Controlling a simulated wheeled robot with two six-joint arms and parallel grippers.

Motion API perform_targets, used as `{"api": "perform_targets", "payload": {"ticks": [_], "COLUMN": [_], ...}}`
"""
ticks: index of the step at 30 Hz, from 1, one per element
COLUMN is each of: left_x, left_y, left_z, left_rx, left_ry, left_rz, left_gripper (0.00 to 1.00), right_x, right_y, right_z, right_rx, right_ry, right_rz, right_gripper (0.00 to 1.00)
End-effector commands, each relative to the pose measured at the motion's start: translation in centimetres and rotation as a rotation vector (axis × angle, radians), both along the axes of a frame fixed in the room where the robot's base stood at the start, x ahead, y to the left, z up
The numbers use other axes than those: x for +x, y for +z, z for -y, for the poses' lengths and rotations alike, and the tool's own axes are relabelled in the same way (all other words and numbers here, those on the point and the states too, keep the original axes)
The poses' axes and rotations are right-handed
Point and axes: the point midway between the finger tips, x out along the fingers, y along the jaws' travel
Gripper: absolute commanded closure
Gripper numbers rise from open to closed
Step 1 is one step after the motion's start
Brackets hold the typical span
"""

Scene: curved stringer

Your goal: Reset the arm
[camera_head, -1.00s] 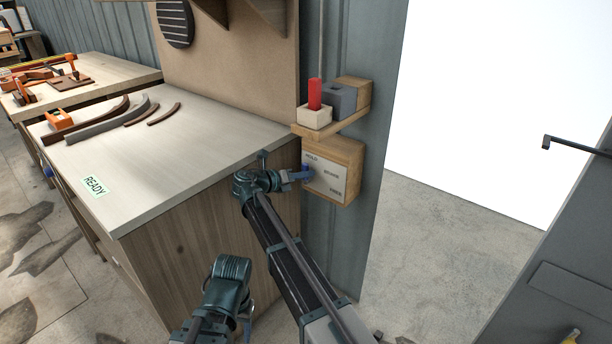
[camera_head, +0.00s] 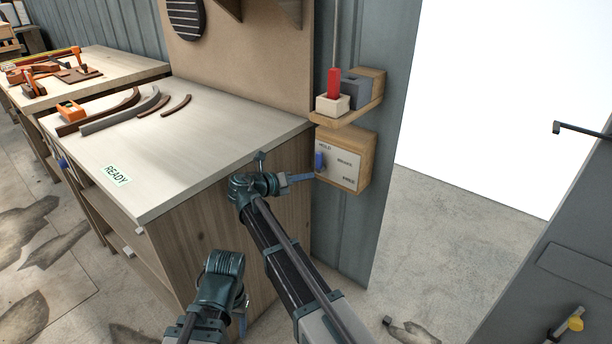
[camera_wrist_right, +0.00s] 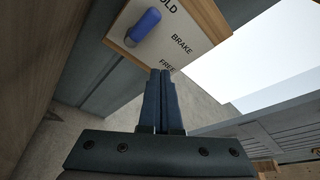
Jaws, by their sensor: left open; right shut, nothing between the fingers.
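My right gripper (camera_head: 312,177) is shut and empty, just below and in front of the switch panel (camera_head: 350,174) on the wall post. Its closed fingers also show in the right wrist view (camera_wrist_right: 163,78), pointing toward the panel's lower edge near the word FREE. The panel reads HOLD, BRAKE and FREE. Its blue lever (camera_head: 319,160) sits at the left, just below HOLD; it also shows in the wrist view (camera_wrist_right: 144,27), apart from the fingers. My left gripper (camera_head: 243,303) is low in front of the workbench, mostly hidden behind its own wrist.
The workbench (camera_head: 210,150) carries a READY label (camera_head: 116,175) and several curved strips. Floor (camera_head: 450,240) is open to the right, before a grey cabinet (camera_head: 560,270).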

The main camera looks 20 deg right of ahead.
Motion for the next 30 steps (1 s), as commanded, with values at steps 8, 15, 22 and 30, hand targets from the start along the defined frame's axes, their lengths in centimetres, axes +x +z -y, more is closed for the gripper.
{"api": "perform_targets", "payload": {"ticks": [8,15,22,30], "left_x": [0.0,0.0,0.0,0.0], "left_y": [0.0,0.0,0.0,0.0], "left_z": [0.0,0.0,0.0,0.0], "left_rx": [0.0,0.0,0.0,0.0], "left_ry": [0.0,0.0,0.0,0.0], "left_rz": [0.0,0.0,0.0,0.0], "left_gripper": [0.43,0.43,0.43,0.43], "right_x": [-0.1,-1.2,-7.6,-16.2], "right_y": [0.0,-0.8,-6.2,-12.3], "right_z": [-0.1,0.6,3.0,2.7], "right_rx": [0.0,0.065,0.492,0.968], "right_ry": [-0.001,-0.032,-0.312,-0.902], "right_rz": [0.0,0.048,0.394,0.86], "right_gripper": [1.0,1.0,1.0,1.0]}}
